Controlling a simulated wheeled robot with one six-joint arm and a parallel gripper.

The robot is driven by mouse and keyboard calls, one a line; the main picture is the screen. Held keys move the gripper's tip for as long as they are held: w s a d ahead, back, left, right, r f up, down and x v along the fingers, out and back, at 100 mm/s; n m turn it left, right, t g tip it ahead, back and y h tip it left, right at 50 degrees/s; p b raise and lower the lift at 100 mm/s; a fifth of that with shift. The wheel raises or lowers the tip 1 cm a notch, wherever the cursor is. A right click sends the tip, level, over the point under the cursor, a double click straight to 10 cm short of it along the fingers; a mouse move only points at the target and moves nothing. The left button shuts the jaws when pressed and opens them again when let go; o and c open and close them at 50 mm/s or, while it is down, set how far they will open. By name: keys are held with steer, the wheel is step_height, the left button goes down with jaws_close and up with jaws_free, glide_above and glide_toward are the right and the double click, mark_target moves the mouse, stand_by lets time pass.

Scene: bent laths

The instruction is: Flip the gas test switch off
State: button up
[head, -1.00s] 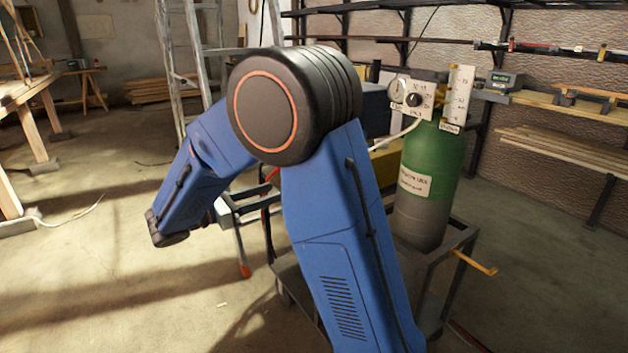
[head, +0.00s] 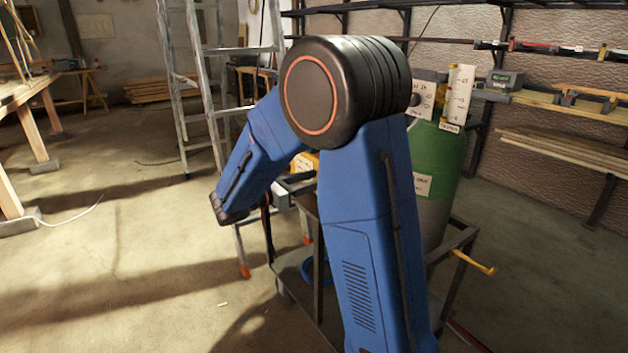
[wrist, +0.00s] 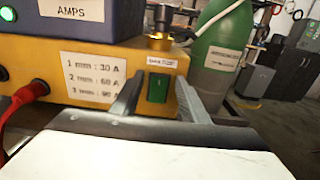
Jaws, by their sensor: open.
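A green rocker switch (wrist: 157,88) sits on the front of a yellow box (wrist: 83,58), near its right end, under a small white label too blurred to read surely. I cannot tell which way the rocker is tipped. My gripper (wrist: 156,90) is open in the wrist view, one grey finger on each side of the switch, with nothing between them but the switch behind. I cannot tell whether the fingertips touch the box. In the head view my arm hides the gripper and the switch; a bit of the yellow box (head: 304,163) shows.
A green gas cylinder (head: 433,160) stands on a dark cart (head: 458,240) beside the box, a gauge panel at its top. A red plug and cable (wrist: 22,92) stick out at the box's left. A ladder (head: 205,100) stands behind.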

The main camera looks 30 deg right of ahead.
steer(key=shift+d, duration=0.25)
jaws_close()
steer(key=shift+a+f+h, duration=0.15)
steer(key=shift+f+h, duration=0.1)
steer(key=shift+h, duration=0.6)
steer(key=shift+a+f+h, duration=0.1)
steer(key=shift+f+h, duration=0.15)
steer(key=shift+h, duration=0.6)
jaws_free()
